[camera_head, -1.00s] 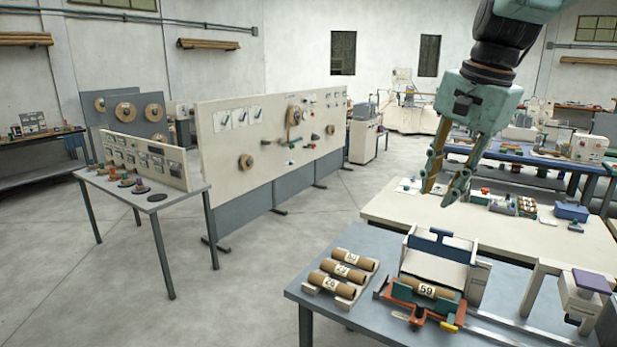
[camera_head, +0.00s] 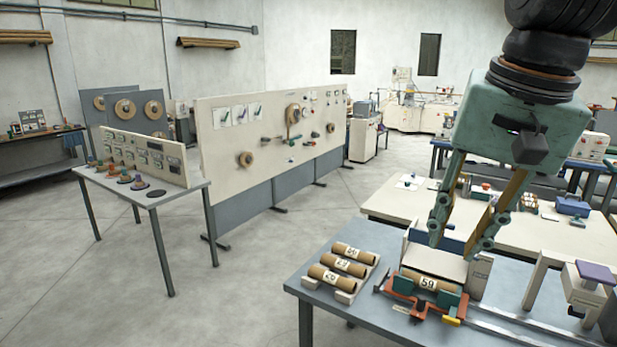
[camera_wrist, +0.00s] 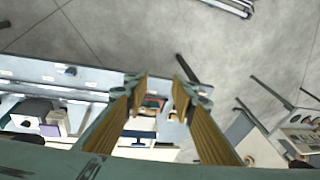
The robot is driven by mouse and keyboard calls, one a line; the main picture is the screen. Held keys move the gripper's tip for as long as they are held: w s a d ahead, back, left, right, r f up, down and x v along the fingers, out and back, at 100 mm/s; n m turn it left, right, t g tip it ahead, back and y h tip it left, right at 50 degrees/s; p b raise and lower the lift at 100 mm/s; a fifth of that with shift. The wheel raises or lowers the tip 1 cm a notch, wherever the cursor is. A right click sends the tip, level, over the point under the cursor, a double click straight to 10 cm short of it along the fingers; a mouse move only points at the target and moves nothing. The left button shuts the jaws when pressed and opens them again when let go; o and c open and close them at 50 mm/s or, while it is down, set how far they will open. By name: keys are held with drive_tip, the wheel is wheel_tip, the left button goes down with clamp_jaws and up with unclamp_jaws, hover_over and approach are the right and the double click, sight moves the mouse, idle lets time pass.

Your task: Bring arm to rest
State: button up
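My gripper (camera_head: 452,243) hangs pointing down in the head view, its two fingers spread apart with nothing between them. In that view it overlaps the back of the fixture that holds a cardboard tube labelled 59 (camera_head: 432,283). The wrist view also shows the open fingers (camera_wrist: 158,85), with the fixture (camera_wrist: 150,104) small and far below between them. My gripper appears well above the table, not touching anything. The gripper covers part of the white panel (camera_head: 425,260) behind the tube.
A rack with several labelled tubes (camera_head: 338,271) stands left of the fixture on the grey table (camera_head: 315,281). A white stand with a purple block (camera_head: 591,270) is at the right. A pale table (camera_head: 400,207) with small parts lies behind.

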drive_tip(key=s+a+f+n+b, duration=0.1)
drive_tip(key=s+f+n, duration=0.1)
drive_tip(key=s+f, duration=0.3)
drive_tip(key=s+f+n+b, duration=0.2)
drive_tip(key=s+f, duration=0.3)
drive_tip(key=s, duration=0.7)
drive_tip(key=shift+s+a+n+t+h, duration=0.3)
drive_tip(key=shift+s+a+n+t, duration=0.1)
drive_tip(key=shift+n, duration=0.3)
